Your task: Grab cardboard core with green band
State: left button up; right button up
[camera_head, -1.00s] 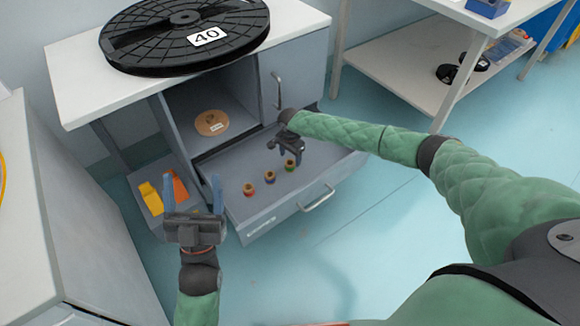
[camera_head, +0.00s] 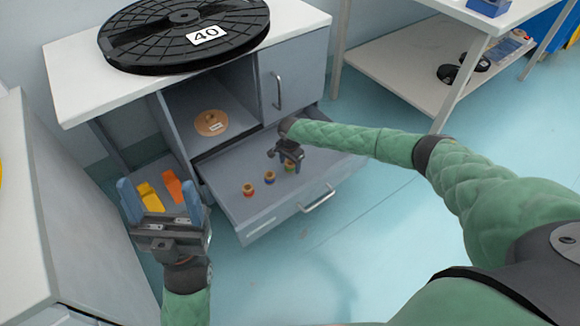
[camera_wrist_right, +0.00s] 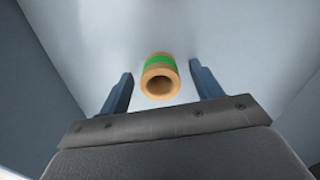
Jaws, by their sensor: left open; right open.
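The cardboard core with a green band (camera_head: 289,167) stands in the open drawer, rightmost of three cores, partly hidden by my right gripper. My right gripper (camera_head: 290,163) is open just above it. In the right wrist view the green-banded core (camera_wrist_right: 160,77) sits between and beyond the two open blue fingers of the gripper (camera_wrist_right: 160,88), with no finger touching it. A core with a blue band (camera_head: 270,177) and one with a red band (camera_head: 249,190) stand to its left. My left gripper (camera_head: 160,205) is open and empty, left of the drawer.
The drawer (camera_head: 285,215) is pulled out below a cabinet (camera_head: 62,72). A black reel marked 40 (camera_head: 150,45) lies on top. A brown disc (camera_head: 211,123) lies in the cubby. Yellow and orange items (camera_head: 150,196) lie at the left. A shelf table (camera_head: 400,75) stands right.

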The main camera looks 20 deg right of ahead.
jog(key=shift+c, duration=0.5)
jog(key=c, duration=1)
jog(key=shift+o, duration=0.2)
jog(key=shift+r, duration=0.1)
